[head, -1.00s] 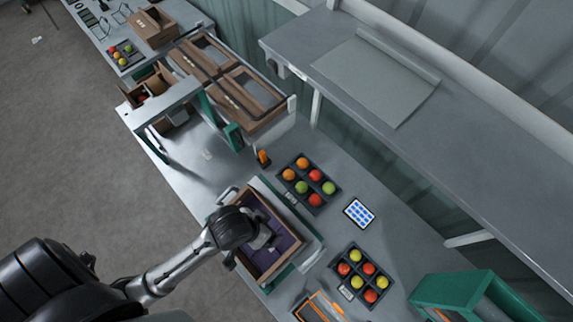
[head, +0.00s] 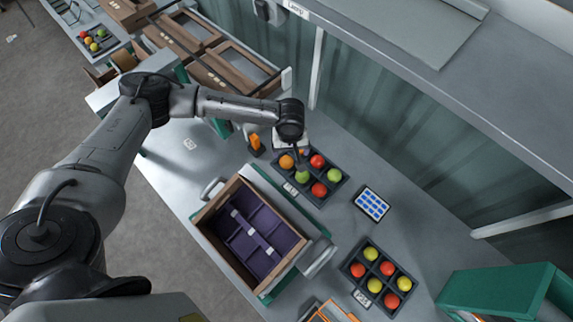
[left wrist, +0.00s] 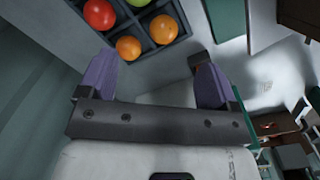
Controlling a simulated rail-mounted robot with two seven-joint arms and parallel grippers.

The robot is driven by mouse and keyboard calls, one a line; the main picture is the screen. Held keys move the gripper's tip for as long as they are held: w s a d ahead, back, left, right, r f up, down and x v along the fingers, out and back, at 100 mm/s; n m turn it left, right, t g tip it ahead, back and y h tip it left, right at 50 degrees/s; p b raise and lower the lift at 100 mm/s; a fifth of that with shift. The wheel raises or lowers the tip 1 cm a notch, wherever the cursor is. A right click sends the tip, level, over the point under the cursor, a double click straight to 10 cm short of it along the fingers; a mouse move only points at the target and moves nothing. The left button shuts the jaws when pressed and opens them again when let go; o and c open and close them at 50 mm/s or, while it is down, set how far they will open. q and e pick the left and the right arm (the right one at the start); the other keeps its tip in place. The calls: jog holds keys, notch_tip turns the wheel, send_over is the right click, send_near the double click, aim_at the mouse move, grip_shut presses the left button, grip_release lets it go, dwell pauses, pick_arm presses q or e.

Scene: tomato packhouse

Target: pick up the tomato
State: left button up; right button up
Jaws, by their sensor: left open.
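Several tomatoes, red, orange and green, sit in the compartments of a dark tray (head: 297,188) on the bench. Among them are an orange tomato (head: 286,162), a red tomato (head: 317,161) and a green tomato (head: 334,175). My left gripper is at the tray's far edge in the head view, with its fingers mostly hidden behind the wrist. In the left wrist view my left gripper (left wrist: 153,62) is open and nothing is between its purple fingers. An orange tomato (left wrist: 128,48) and a red tomato (left wrist: 99,14) show beyond the fingertips. My right gripper is not in view.
A crate (head: 213,212) with a purple divided insert stands left of the tray. A second tray (head: 372,301) of tomatoes lies nearer. A tablet (head: 371,204) and an orange object (head: 254,141) are beside the first tray. A grey shelf (head: 450,80) overhangs the right side.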

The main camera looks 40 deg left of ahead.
aim_at(287, 160)
pick_arm(q)
jog(key=shift+n, duration=0.8)
jog(key=a+f, duration=0.1)
jog(key=f, duration=0.4)
jog(key=w+a+f+b, duration=0.1)
jog(key=f, duration=0.2)
jog(key=shift+a+f, duration=0.15)
jog(key=shift+a, duration=0.2)
jog(key=shift+w+f+b, duration=0.15)
jog(key=shift+f+b, duration=0.2)
jog(key=shift+f, duration=2.35)
jog(key=shift+c, duration=0.2)
jog(key=c, duration=0.8)
